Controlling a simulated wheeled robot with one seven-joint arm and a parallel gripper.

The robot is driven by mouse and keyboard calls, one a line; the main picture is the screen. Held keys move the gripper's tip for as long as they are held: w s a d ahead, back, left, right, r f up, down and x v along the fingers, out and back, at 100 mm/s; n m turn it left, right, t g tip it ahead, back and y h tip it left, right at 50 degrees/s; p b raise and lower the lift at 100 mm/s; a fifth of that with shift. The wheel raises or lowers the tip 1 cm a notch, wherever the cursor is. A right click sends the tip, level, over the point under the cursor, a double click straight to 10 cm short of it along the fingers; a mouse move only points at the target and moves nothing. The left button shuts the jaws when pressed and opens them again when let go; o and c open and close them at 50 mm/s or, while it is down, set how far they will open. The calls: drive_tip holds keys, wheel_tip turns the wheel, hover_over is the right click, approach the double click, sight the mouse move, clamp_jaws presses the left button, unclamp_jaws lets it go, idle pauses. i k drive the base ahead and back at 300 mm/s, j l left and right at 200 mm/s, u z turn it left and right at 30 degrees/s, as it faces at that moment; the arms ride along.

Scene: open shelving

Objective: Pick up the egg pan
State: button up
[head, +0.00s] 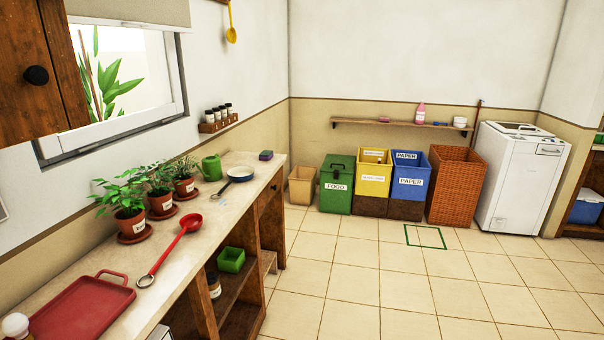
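A small round pan (241,174) with a pale inside and a dark handle is the only frying pan in view. It lies on the counter (215,218) near its far end, and its handle points toward the lower left. I cannot tell whether anything is in it. My gripper is not in view.
A red ladle (189,224), a red tray (82,308), several potted plants (161,203), a green watering can (211,167) and a sponge (266,155) are on the counter. Bins (337,184) and a basket (455,187) line the back wall. The tiled floor (390,285) is clear.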

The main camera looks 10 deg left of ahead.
sight(243, 172)
drive_tip(key=i+u, duration=0.1)
drive_tip(key=i, duration=0.75)
drive_tip(key=i+l+u, duration=0.1)
drive_tip(key=i, duration=0.8)
drive_tip(key=i+l+u, duration=0.2)
drive_tip(key=i+u, duration=0.25)
drive_tip(key=i+l+u, duration=0.95)
drive_tip(key=i, duration=0.45)
